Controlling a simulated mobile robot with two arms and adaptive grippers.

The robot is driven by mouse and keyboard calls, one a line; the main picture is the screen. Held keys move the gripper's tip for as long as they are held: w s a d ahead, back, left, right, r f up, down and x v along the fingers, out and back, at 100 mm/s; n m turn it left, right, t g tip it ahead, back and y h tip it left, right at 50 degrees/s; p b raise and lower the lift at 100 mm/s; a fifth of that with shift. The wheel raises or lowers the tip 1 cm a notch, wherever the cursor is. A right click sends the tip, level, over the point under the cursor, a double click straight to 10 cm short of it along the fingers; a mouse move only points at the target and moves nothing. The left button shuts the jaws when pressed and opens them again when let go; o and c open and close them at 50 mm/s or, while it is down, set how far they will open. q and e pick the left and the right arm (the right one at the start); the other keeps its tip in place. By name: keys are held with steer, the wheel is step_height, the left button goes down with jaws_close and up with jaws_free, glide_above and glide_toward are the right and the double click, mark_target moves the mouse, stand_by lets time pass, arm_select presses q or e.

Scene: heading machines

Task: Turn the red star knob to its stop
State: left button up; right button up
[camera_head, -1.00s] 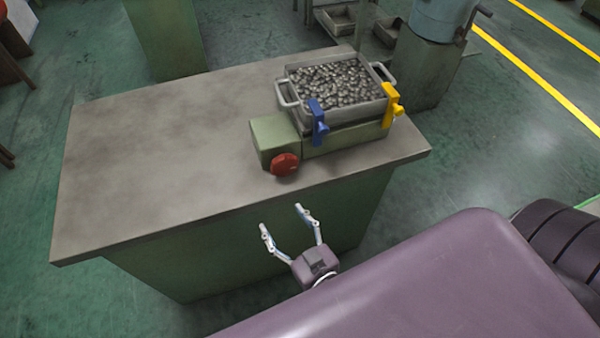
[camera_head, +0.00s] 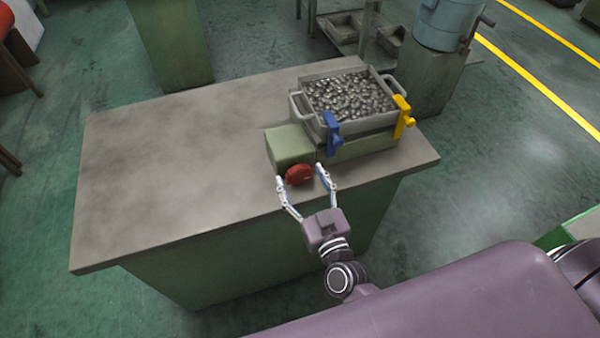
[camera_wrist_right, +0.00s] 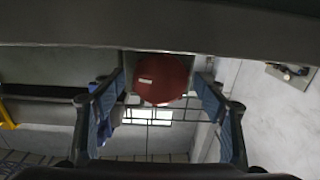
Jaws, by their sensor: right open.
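The red star knob (camera_head: 299,174) sits on the front of a green box (camera_head: 290,146) near the front edge of the workbench. My right gripper (camera_head: 299,173) is open, with one fingertip to the left of the knob and the other to its right. In the right wrist view the red knob (camera_wrist_right: 161,79) shows between the blue-padded fingers, with a small pale mark on its face. The fingers look apart from the knob on both sides. My left gripper is not in view.
A tray of metal parts (camera_head: 350,95) stands on the fixture behind the knob, with a blue clamp (camera_head: 332,134) and a yellow clamp (camera_head: 403,117) at its front. The left part of the workbench (camera_head: 180,170) is clear.

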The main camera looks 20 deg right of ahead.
steer(key=shift+w, duration=0.5)
steer(key=c, duration=1.2)
steer(key=shift+m+p, duration=0.3)
steer(key=shift+m, duration=1.8)
steer(key=o, duration=1.2)
